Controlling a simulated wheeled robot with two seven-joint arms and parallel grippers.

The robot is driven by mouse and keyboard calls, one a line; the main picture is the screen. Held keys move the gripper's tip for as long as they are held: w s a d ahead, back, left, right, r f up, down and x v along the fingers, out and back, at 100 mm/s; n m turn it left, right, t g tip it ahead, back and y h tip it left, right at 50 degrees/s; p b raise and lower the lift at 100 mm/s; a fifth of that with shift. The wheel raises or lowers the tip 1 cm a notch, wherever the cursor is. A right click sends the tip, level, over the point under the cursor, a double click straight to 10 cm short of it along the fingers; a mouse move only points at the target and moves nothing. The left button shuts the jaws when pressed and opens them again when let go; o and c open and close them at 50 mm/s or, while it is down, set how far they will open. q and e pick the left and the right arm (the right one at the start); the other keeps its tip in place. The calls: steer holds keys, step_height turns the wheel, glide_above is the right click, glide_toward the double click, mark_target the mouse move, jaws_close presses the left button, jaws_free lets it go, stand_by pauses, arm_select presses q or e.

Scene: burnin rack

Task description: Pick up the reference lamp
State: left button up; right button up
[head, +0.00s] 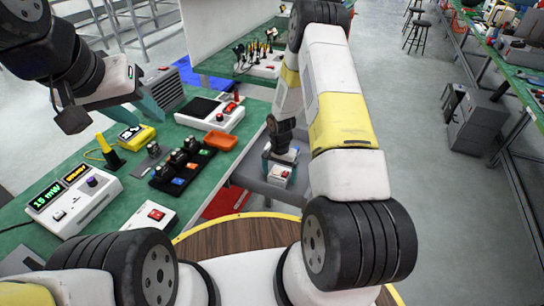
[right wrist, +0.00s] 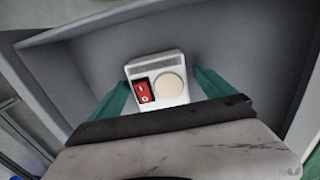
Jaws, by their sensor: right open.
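The reference lamp appears to be a small white box (right wrist: 157,79) with a red rocker switch and a round cream disc. It sits in a grey bin (right wrist: 62,72). It also shows in the head view (head: 279,176), below my right gripper. My right gripper (right wrist: 162,84) is open, with one teal finger on each side of the box; whether they touch it I cannot tell. My left gripper (head: 125,100) hangs over the left part of the green bench, away from the lamp; its opening is not clear.
The green bench (head: 262,92) holds a meter reading 15 mW (head: 72,200), a white box with a red switch (head: 150,216), a black tray with several modules (head: 165,184) and an orange tray (head: 220,140). The bin's walls stand close around my right gripper.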

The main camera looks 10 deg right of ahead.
steer(key=c, duration=1.6)
steer(key=shift+r, duration=0.1)
